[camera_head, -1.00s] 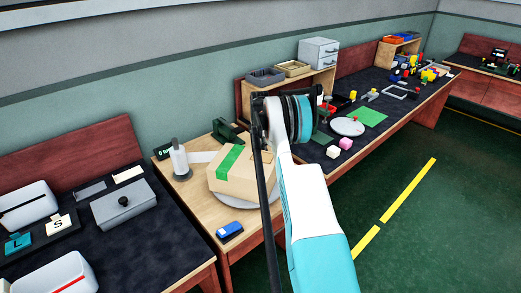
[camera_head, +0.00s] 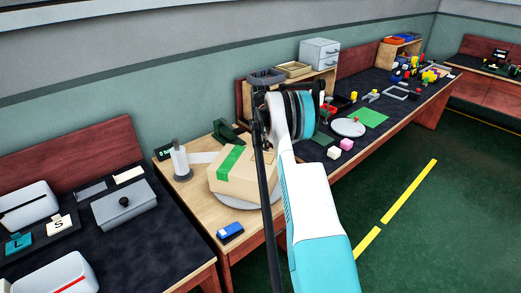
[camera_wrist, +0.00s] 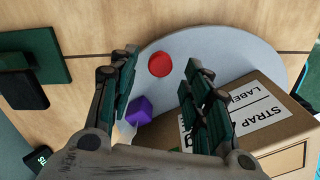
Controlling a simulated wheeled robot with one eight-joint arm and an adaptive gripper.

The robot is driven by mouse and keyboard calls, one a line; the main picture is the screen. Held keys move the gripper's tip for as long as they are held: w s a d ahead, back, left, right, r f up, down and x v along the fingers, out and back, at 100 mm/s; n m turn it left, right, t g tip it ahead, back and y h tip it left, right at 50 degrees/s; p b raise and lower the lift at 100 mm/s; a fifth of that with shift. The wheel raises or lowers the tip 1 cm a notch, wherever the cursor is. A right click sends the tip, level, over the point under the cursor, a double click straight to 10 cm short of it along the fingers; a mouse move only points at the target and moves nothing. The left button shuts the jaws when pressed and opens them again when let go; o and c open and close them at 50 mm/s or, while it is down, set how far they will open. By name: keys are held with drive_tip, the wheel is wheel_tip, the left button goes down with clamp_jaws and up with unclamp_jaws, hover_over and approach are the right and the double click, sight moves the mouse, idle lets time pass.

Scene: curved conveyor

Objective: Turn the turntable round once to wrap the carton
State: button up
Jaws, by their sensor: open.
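The cardboard carton (camera_head: 250,175), with a green band over its top, sits on the round grey turntable (camera_head: 238,203). In the wrist view the carton (camera_wrist: 275,125) shows a white label reading STRAP and LABEL. A red round knob (camera_wrist: 160,64) and a purple block (camera_wrist: 139,110) show on or over the turntable (camera_wrist: 215,50). A pale film strip (camera_head: 203,157) runs from the white roll (camera_head: 180,161) toward the carton. My gripper (camera_wrist: 160,76) is open and empty, its fingers on either side of the knob and block in the picture. My arm hides it in the head view.
A small display (camera_head: 165,152) stands behind the roll and a dark green device (camera_head: 228,132) behind the carton. A blue item (camera_head: 230,231) lies near the table's front edge. A dark bench with grey boxes (camera_head: 124,204) is at left, a cluttered bench at right.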

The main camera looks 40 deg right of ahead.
wheel_tip(320, 180, up, 9)
idle(0.3)
idle(0.5)
